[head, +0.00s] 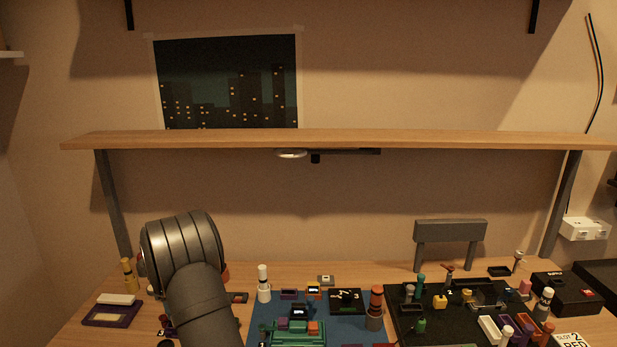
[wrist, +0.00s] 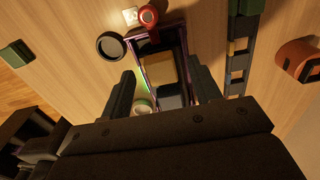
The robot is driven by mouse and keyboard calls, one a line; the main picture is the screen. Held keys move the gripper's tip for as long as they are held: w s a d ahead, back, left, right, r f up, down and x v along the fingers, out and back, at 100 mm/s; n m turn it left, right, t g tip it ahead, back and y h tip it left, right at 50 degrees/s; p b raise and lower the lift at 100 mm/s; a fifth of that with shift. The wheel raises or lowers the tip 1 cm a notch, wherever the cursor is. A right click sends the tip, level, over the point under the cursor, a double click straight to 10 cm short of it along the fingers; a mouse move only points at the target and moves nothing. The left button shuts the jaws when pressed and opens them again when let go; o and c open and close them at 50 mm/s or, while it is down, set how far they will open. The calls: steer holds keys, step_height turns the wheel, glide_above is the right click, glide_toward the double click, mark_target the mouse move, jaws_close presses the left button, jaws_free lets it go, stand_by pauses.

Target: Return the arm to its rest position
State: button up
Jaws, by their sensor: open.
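My gripper (wrist: 162,74) is open in the wrist view, its two dark fingers apart with nothing held between them. Beyond the fingertips is a purple-edged tray (wrist: 183,45) with a tan block (wrist: 160,69) and a grey piece in it. The gap to the tray is hard to judge. In the head view my arm (head: 196,290) rises at the lower left, in front of the wooden table. My gripper is hidden there behind the arm links.
In the wrist view a dark ring (wrist: 111,45) and a red round part (wrist: 148,15) lie near the tray. The head view shows a blue mat (head: 258,318) and black tray (head: 398,322) crowded with small parts, right of my arm. A wooden shelf (head: 340,139) spans above the table.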

steer(key=shift+f, duration=0.7)
steer(key=shift+r, duration=0.25)
step_height(320, 180, up, 17)
step_height(320, 180, down, 17)
steer(key=shift+f, duration=0.15)
step_height(320, 180, up, 8)
steer(key=shift+f, duration=0.15)
steer(key=shift+s+d+r, duration=0.1)
steer(key=shift+s+r, duration=0.05)
steer(key=shift+r, duration=0.05)
steer(key=shift+s+d, duration=0.25)
steer(key=shift+s, duration=0.2)
